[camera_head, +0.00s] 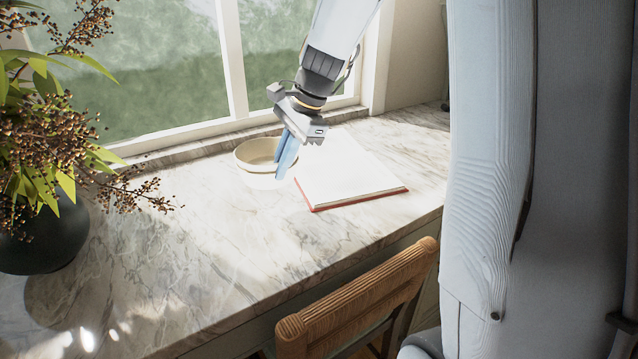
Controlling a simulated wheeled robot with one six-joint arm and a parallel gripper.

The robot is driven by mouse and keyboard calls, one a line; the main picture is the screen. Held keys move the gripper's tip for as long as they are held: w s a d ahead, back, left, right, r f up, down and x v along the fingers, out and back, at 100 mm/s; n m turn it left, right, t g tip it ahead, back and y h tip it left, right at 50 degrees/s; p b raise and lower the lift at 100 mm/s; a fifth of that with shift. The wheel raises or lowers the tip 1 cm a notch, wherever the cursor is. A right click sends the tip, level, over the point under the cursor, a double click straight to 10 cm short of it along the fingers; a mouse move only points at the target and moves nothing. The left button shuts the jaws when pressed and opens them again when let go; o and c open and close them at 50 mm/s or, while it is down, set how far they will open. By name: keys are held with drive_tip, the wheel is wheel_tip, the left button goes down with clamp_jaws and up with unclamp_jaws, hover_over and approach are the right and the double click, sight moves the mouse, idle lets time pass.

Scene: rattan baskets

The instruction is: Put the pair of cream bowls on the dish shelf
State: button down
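Cream bowls (262,180) stand on the marble counter near the window. They look like a stack of two, one nested in the other, with the open top facing up. My gripper (284,158) points down at the right side of the bowls. Its two blue fingers are close together at the right rim and cover part of it. I cannot tell whether they are clamped on the rim or only beside it. No dish shelf is in view.
A white book or pad with a red edge (345,172) lies just right of the bowls. A dark vase (45,238) with leafy, berried branches stands at left. A wooden chair (360,303) is at the counter's front edge. The middle marble counter (215,255) is clear.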

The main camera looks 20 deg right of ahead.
drive_tip(key=shift+f+p, duration=0.75)
drive_tip(key=shift+f, duration=4.15)
drive_tip(key=shift+f, duration=0.15)
drive_tip(key=c, duration=2)
unclamp_jaws()
